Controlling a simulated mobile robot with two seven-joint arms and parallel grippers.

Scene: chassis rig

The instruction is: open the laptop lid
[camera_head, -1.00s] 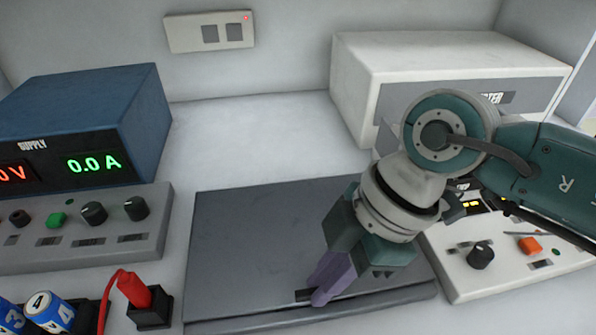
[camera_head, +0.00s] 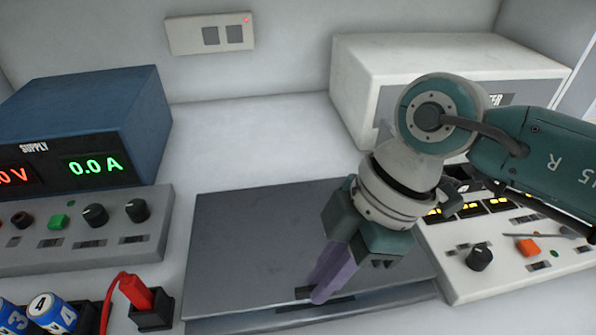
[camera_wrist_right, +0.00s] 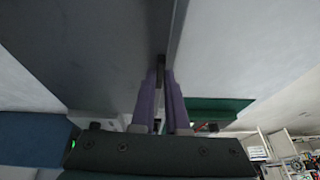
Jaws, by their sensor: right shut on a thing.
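The laptop is dark grey. Its lid (camera_head: 255,235) lies almost flat, with its front edge lifted slightly so a narrow gap shows above the base (camera_head: 250,324). My right gripper (camera_head: 322,292) has its purple fingers at the middle of the lid's front edge, shut on a small dark tab (camera_head: 303,293). In the right wrist view the fingers (camera_wrist_right: 161,85) close around the dark tab (camera_wrist_right: 160,62) at the lid's edge. The hand hides part of the lid's right side. My left gripper is not in view.
A blue power supply (camera_head: 95,120) and grey knob panel (camera_head: 110,235) stand left. A red plug (camera_head: 136,291) and batteries (camera_head: 50,313) are front left. A white meter box (camera_head: 420,60) and control panel (camera_head: 470,275) stand right. The bench behind the lid is clear.

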